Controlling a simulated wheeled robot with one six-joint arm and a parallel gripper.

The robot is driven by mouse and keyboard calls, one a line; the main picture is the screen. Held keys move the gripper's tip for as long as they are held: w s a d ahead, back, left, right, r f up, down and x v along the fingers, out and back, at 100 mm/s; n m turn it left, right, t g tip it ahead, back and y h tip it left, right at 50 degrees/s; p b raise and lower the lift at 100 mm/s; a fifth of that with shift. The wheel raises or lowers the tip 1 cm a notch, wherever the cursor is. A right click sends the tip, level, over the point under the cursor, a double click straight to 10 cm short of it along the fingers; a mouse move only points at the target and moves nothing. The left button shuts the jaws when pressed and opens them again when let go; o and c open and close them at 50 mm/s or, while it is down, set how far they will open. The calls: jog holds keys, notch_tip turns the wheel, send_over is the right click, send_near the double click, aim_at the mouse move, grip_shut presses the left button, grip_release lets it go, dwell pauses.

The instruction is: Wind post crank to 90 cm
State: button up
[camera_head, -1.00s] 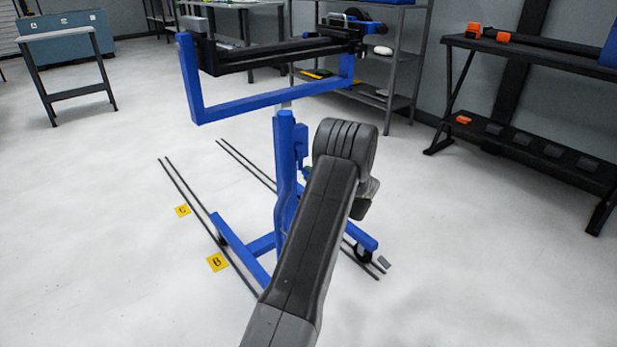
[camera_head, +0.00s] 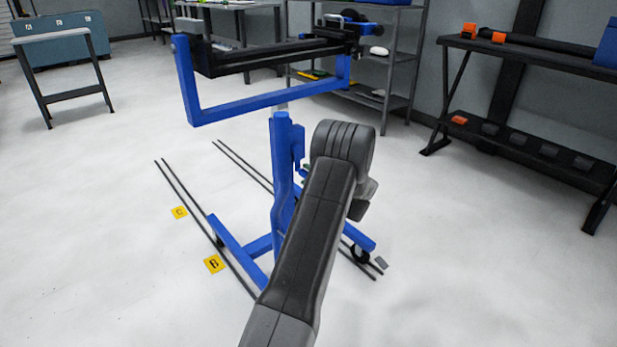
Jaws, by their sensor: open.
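The blue post (camera_head: 282,160) stands upright on a wheeled blue base (camera_head: 240,248) and carries a blue U-shaped frame (camera_head: 265,102) at its top. A small blue housing (camera_head: 298,143) sits on the post's right side. A small green bit shows just below it, beside my arm; I cannot tell whether it is the crank. My own dark arm rises in front of the post and covers much of its right side. My gripper is hidden behind the arm. No height scale can be read from here.
Dark floor rails (camera_head: 202,215) run under the base, with yellow markers B (camera_head: 214,264) and C (camera_head: 179,212) beside them. A black rack (camera_head: 530,105) stands at the right, and grey shelves (camera_head: 398,60) behind. A small table (camera_head: 62,70) stands at the left. The floor between is open.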

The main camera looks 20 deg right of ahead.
jog(key=p+v, duration=0.3)
jog(key=v, duration=1)
jog(key=shift+s+p, duration=0.25)
jog(key=shift+p, duration=0.05)
jog(key=shift+d+r, duration=0.1)
jog(key=b+x, duration=0.3)
jog(key=x, duration=1.1)
jog(key=shift+s+b, duration=0.1)
jog(key=shift+b, duration=0.3)
